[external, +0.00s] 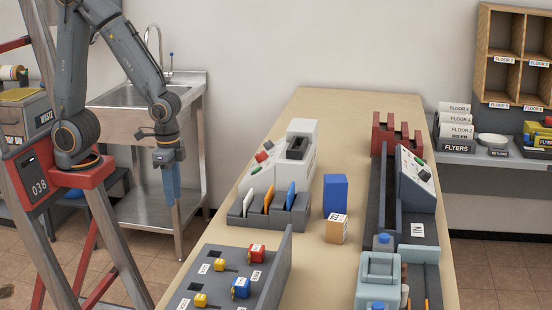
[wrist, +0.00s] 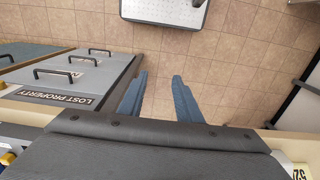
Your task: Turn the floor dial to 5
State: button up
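My gripper (external: 170,188) hangs with its blue fingers pointing down, left of the long table (external: 343,120) and in front of the steel sink. In the wrist view my gripper (wrist: 158,97) has its two blue fingers apart, with only tiled floor between them. No dial with readable numbers shows in either view. A sloped control panel (external: 415,168) with small buttons stands on the table's right side. A white machine with red and green buttons (external: 264,155) stands at the left rear. I cannot tell whether either carries the floor dial.
A grey panel with red, blue and yellow knobs (external: 256,254) is at the front left. A slotted holder (external: 240,218), a blue block (external: 335,193) and a tan cube (external: 337,229) stand mid-table. A lost property unit (wrist: 75,72) with black handles is at left in the wrist view.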

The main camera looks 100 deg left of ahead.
jog(key=shift+o, duration=1.3)
notch_tip(320, 180, up, 16)
jog(key=n+t+y+b, duration=0.1)
jog(key=t+y, duration=0.3)
jog(key=t, duration=0.6)
send_near(268, 145)
jog(key=w+a+r, duration=0.2)
jog(key=w, duration=0.2)
jog(key=s+a+r+m+t+h, duration=0.1)
jog(key=s+a+r+t+h, duration=0.2)
jog(key=s+t+h, duration=0.35)
notch_tip(268, 145, down, 11)
jog(key=t+y, duration=0.1)
jog(key=y, duration=0.1)
jog(key=shift+h, duration=0.25)
jog(key=w, duration=0.6)
jog(key=shift+w+d+r, duration=0.2)
jog(key=shift+w, duration=0.2)
